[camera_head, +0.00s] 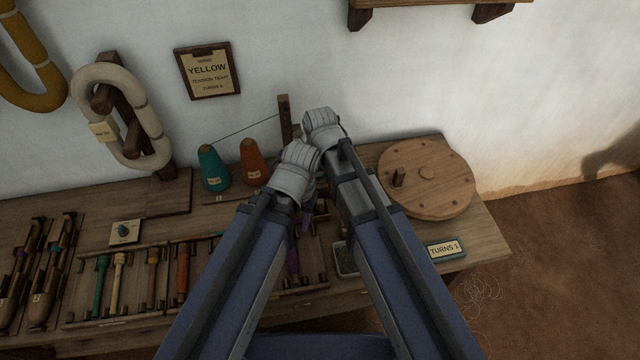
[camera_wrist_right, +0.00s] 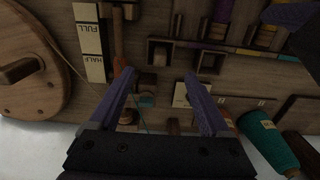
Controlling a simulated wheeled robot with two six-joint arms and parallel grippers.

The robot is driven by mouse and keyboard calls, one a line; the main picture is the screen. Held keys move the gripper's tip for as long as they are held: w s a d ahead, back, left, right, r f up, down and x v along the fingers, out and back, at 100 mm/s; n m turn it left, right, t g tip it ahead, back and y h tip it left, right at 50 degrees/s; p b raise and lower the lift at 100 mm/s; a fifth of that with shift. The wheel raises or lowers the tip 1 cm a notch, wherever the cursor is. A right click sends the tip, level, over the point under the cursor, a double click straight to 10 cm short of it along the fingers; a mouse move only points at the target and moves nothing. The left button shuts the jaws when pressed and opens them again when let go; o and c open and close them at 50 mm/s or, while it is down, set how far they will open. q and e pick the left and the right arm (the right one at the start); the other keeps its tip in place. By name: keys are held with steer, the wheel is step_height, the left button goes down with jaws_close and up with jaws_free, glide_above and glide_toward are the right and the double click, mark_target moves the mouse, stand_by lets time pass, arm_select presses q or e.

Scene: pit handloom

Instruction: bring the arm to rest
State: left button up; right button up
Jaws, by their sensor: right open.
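My right gripper (camera_wrist_right: 160,77) is open in the right wrist view, its two purple-grey fingers spread apart with nothing held between them. It hangs over the wooden bench, above small fittings and a thin thread. In the head view my two blue arms come together over the middle of the bench, and their pale wrist joints sit close to each other. The arms hide most of the right gripper there. I do not see the left gripper's fingers in either view.
A wooden wheel (camera_head: 427,178) lies right of my arms, with a "TURNS" sign (camera_head: 445,250) in front. A teal cone (camera_head: 213,168) and an orange cone (camera_head: 252,162) stand left, behind racked bobbins. A post (camera_head: 286,118) rises close behind my wrists. A shelf (camera_head: 440,3) is above.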

steer(key=s+d+r+p, duration=0.3)
steer(key=s+r+p, duration=0.1)
steer(key=s, duration=0.1)
steer(key=s+d+r+n+h+p, duration=0.1)
steer(key=s+d+r+p, duration=0.2)
steer(key=s, duration=0.3)
steer(key=shift+r+n+p, duration=0.3)
steer(key=shift+r+p, duration=0.3)
steer(key=shift+r, duration=0.05)
